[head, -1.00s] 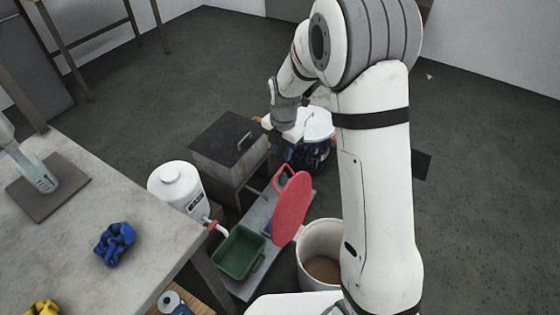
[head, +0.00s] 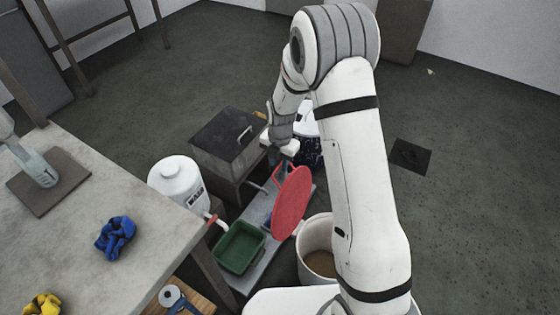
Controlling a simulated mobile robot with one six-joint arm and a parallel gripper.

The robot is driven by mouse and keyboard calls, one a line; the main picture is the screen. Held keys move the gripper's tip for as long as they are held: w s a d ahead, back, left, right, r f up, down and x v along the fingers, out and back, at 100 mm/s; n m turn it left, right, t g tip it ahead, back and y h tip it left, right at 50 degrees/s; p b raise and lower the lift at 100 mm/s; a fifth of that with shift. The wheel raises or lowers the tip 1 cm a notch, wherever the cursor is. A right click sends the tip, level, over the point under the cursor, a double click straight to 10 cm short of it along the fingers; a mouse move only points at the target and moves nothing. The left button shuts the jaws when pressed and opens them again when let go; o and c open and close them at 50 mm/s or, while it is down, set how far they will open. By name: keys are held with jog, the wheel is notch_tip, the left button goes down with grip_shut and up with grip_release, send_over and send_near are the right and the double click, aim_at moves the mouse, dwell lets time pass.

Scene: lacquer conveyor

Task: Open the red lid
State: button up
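The red lid (head: 292,202) is a round disc that stands steeply tilted, nearly on edge, above the narrow grey platform. Its lower edge is close to the white bucket with brown contents (head: 309,240). In the earlier view a grey handle shows at the lid's upper left. My gripper (head: 284,166) is at the lid's upper left edge, over the handle's place. Its fingers are small and partly hidden, so I cannot tell whether they are open, shut or touching the lid.
A green tray (head: 238,249) and a white lidded container (head: 177,186) stand left of the lid. A dark-topped box (head: 226,139) and a dark blue speckled pot with a white top (head: 308,149) are behind. The workbench (head: 80,245) fills the lower left.

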jog(key=shift+c, duration=0.5)
grip_shut()
jog(key=shift+s, duration=0.15)
